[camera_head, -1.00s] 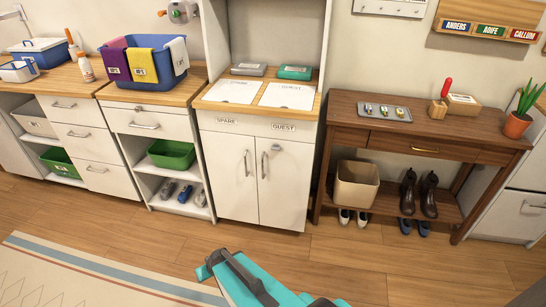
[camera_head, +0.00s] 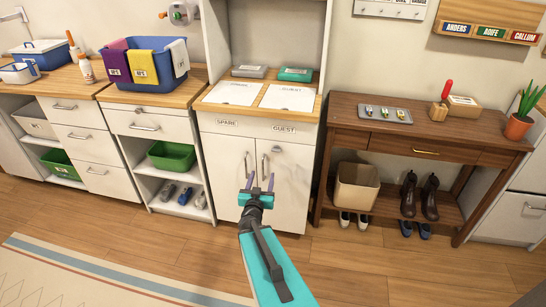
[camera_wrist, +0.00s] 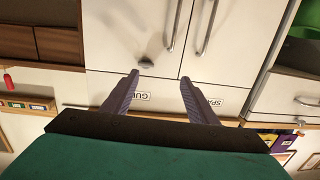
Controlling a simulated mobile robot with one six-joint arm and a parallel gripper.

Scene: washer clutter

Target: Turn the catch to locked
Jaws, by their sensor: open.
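The white cabinet (camera_head: 232,190) has two doors with bar handles and labels reading SPARE and GUEST. A small grey catch (camera_head: 276,149) sits on the upper part of the GUEST door, below its label. The catch also shows in the wrist view (camera_wrist: 147,63), just beyond the tip of one finger; its setting is too small to tell. My gripper (camera_head: 260,182) is open and empty in front of the doors, below the catch in the head view. In the wrist view my gripper (camera_wrist: 158,78) has its two fingers wide apart, pointing at the doors. I see no contact.
A wooden side table (camera_head: 420,125) with a tray and potted plant stands to the right. A bin (camera_head: 356,187) and shoes sit beneath it. At left are drawers and a shelf with a green tub (camera_head: 172,155). The floor in front is clear, with a rug at left.

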